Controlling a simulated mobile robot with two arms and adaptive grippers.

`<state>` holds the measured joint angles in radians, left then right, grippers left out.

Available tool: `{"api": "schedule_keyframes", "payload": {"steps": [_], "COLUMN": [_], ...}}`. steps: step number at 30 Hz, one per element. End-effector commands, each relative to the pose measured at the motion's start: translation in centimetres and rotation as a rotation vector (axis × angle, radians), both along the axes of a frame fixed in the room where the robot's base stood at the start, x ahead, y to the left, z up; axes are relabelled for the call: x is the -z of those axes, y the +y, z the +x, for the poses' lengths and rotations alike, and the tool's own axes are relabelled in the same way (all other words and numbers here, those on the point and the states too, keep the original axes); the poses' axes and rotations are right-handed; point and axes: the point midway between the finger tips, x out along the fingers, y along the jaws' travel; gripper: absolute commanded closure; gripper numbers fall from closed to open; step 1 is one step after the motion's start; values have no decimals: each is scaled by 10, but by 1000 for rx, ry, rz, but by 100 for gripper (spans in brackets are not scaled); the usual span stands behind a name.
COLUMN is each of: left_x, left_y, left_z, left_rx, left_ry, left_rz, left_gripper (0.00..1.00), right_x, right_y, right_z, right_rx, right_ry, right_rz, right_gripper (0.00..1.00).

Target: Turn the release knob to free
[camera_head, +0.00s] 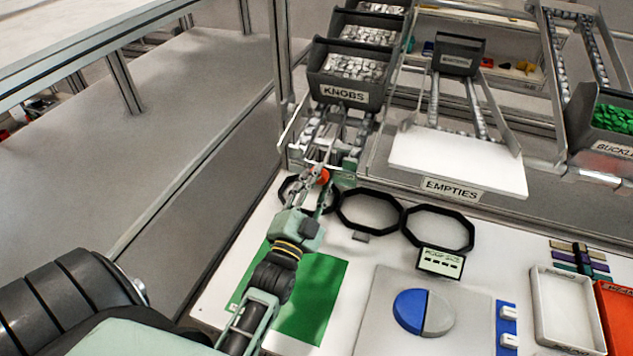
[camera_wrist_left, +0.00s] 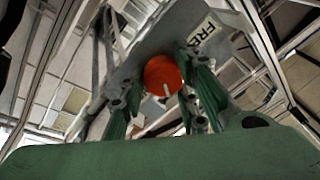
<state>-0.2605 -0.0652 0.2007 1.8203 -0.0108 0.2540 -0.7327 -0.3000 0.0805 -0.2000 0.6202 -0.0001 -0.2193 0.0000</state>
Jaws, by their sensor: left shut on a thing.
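The orange-red release knob (camera_head: 324,175) is at the front of the rack, below the KNOBS bin. My left gripper (camera_head: 318,182) reaches up to it from the lower left and is shut on it. In the left wrist view the knob (camera_wrist_left: 163,72) sits between the two green fingers (camera_wrist_left: 165,85), with a white mark on its face pointing toward the bottom of the picture. A partly cut-off label, which seems to read FREE (camera_wrist_left: 203,36), is on the grey plate above and right of the knob. My right gripper is not in view.
Black octagonal rings (camera_head: 438,228) stand in a row right of the gripper. A green mat (camera_head: 315,300) lies below it. The KNOBS bin (camera_head: 345,93) is above, and a white EMPTIES tray (camera_head: 458,165) is at the right. A blue and grey disc (camera_head: 424,312) lies at the front.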

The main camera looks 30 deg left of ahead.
Motion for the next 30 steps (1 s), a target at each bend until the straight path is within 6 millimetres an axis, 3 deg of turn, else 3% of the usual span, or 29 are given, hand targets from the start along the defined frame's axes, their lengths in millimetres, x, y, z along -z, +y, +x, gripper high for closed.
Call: {"api": "schedule_keyframes", "payload": {"steps": [1,30], "left_x": [8,6], "left_y": [-3,-6], "left_z": [0,-1], "left_rx": [8,106], "left_ry": [13,-96], "left_rz": [-28,-491], "left_gripper": [96,96], "right_x": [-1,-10], "right_y": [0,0], "right_z": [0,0], "right_rx": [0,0], "right_ry": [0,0], "right_rz": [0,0], "right_gripper": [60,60]}}
